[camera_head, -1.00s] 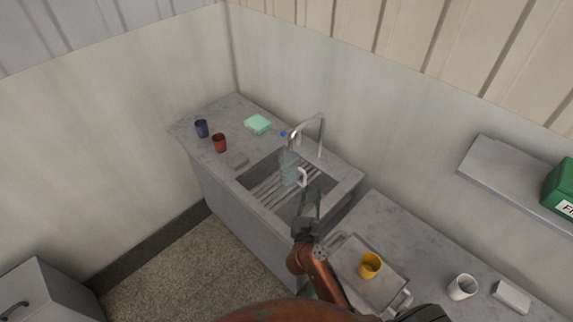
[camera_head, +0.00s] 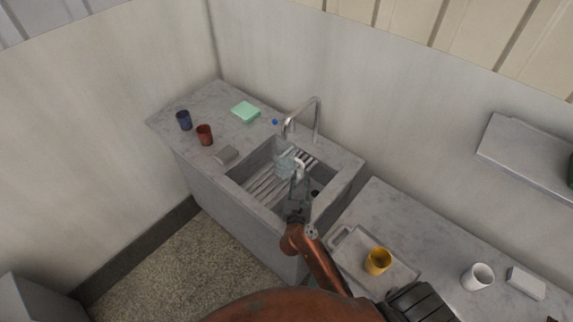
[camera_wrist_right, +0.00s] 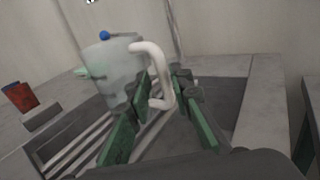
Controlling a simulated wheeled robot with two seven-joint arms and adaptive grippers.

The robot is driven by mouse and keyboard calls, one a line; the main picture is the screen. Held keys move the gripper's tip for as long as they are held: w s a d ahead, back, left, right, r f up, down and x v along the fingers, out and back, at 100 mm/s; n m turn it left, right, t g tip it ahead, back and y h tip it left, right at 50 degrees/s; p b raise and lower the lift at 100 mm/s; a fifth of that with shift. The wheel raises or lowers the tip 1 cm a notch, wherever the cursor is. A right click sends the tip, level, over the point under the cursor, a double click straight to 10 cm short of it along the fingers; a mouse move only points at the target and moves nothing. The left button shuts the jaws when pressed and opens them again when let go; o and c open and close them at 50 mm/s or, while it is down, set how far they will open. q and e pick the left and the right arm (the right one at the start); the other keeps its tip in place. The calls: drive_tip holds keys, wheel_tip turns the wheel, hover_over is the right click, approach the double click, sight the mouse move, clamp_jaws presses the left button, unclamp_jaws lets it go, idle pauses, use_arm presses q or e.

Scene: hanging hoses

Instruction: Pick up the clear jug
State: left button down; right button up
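The clear jug (camera_head: 284,165) stands in the sink, its pale handle toward my right gripper. In the right wrist view the jug (camera_wrist_right: 112,72) is at upper left, and its white handle (camera_wrist_right: 163,88) curves down between my fingers. My right gripper (camera_head: 299,180) is over the sink, close to the handle side. In the wrist view the right gripper (camera_wrist_right: 163,82) is open, with green pads on either side of the handle and a gap visible. Whether a finger touches the handle I cannot tell. My left gripper is out of view.
The sink (camera_head: 233,187) has a ribbed rack and a tall tap (camera_head: 317,120) behind. A blue cup (camera_head: 184,120), red cup (camera_head: 205,135), grey block (camera_head: 227,155) and green sponge (camera_head: 245,112) are left.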

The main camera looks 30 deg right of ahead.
sight(302, 171)
drive_tip(key=x, duration=0.4)
drive_tip(key=shift+w+d+f, duration=0.1)
drive_tip(key=shift+w+d, duration=0.1)
drive_tip(key=shift+d, duration=0.15)
drive_tip(key=shift+c, duration=0.7)
clamp_jaws()
drive_tip(key=shift+a, duration=0.1)
